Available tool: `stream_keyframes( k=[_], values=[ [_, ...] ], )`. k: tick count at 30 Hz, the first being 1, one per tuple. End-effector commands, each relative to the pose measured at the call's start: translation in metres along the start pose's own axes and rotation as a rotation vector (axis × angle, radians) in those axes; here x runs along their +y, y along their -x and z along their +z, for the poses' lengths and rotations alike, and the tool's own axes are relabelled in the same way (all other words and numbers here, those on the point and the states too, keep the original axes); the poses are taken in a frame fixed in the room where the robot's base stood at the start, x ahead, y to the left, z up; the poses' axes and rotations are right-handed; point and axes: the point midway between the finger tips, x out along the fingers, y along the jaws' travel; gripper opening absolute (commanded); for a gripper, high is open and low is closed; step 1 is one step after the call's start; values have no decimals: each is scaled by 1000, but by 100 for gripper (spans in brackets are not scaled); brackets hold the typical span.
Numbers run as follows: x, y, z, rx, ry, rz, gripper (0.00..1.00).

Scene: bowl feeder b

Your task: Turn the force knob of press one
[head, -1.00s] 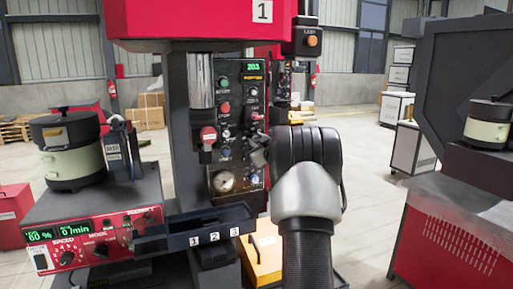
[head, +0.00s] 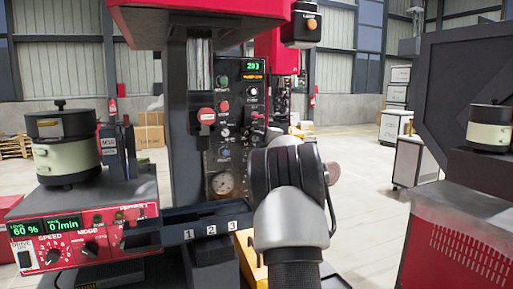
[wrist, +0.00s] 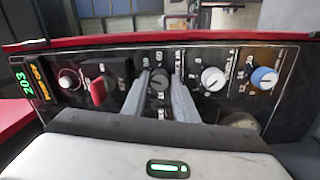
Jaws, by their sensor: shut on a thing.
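The press control panel (head: 237,125) stands left of my arm in the head view, with a green display (head: 253,66), buttons, knobs and a gauge (head: 223,183). In the wrist view the panel appears turned sideways, its display (wrist: 24,82) at the left. My gripper (wrist: 159,80) is shut on a small dark knob (wrist: 158,86) with scale marks around it. One finger is on each side of the knob. The knob's label is too small to read. In the head view my own wrist hides the fingers and this knob.
Beside the held knob are a red switch (wrist: 98,92), a white knob (wrist: 213,79) and a blue knob (wrist: 264,78). A tray labelled 1, 2, 3 (head: 208,215) juts out below the panel. A bowl feeder (head: 66,145) stands at left.

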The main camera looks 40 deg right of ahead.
Motion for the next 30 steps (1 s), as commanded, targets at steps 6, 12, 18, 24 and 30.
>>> stream_keyframes(
  k=[6,12,18,24,30],
  values=[
    [-2,0,0,5,163,1,4],
    [-1,0,0,8,268,2,4],
    [0,0,0,10,323,2,4],
    [1,0,0,10,343,2,4],
    [1,0,0,10,344,2,4]
  ],
)
